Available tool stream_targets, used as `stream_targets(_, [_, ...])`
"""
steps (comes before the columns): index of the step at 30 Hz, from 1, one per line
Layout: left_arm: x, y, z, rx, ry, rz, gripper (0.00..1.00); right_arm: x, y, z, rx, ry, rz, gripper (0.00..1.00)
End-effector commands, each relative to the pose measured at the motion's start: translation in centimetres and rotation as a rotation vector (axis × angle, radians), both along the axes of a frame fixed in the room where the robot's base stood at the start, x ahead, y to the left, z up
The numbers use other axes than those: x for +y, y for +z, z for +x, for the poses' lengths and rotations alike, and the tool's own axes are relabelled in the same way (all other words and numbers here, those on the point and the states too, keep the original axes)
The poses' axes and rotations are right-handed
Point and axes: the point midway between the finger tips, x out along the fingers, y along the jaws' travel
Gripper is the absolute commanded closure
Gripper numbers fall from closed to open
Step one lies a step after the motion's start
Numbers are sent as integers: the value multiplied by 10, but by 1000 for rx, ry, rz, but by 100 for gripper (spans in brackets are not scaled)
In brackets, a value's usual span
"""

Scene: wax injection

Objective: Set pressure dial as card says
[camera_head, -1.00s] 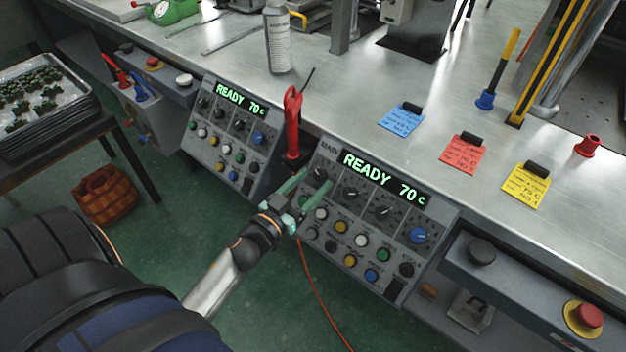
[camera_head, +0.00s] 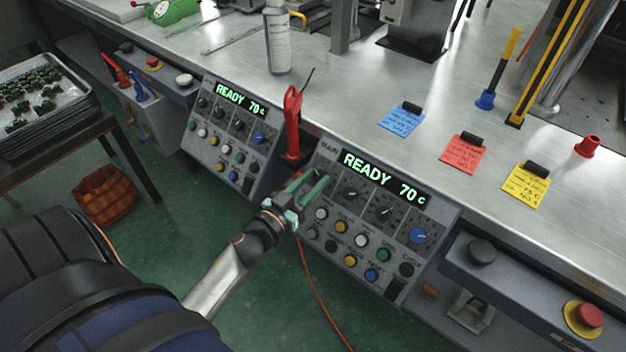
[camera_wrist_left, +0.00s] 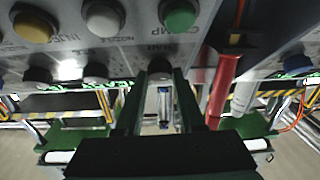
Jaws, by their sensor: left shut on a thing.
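The main panel (camera_head: 385,207) shows "READY 70 c" on its display (camera_head: 384,177). Below the display is a row of dark dials, with a blue dial (camera_head: 418,235) at the right end. My left gripper (camera_head: 313,183) is shut on the leftmost dial, which its fingers hide in the head view. In the left wrist view, the dark dial (camera_wrist_left: 159,69) shows between the fingertips. Its pointer cannot be read. Blue (camera_head: 401,121), red (camera_head: 463,157) and yellow (camera_head: 526,188) cards lie on the bench; their small writing is too blurred to read. My right gripper is out of view.
A red-handled tool (camera_head: 292,120) stands upright close behind the left gripper. A second panel (camera_head: 232,137), also "READY 70 c", is to the left. Several coloured buttons sit below the dials. A red stop button (camera_head: 584,316) is at the lower right.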

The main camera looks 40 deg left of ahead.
Motion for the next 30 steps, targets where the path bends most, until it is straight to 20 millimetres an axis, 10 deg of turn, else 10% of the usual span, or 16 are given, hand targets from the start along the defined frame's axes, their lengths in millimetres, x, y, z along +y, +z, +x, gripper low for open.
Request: stream_targets(30, [8, 4, 1, -24, -275, 329, 100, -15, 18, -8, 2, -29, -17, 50])
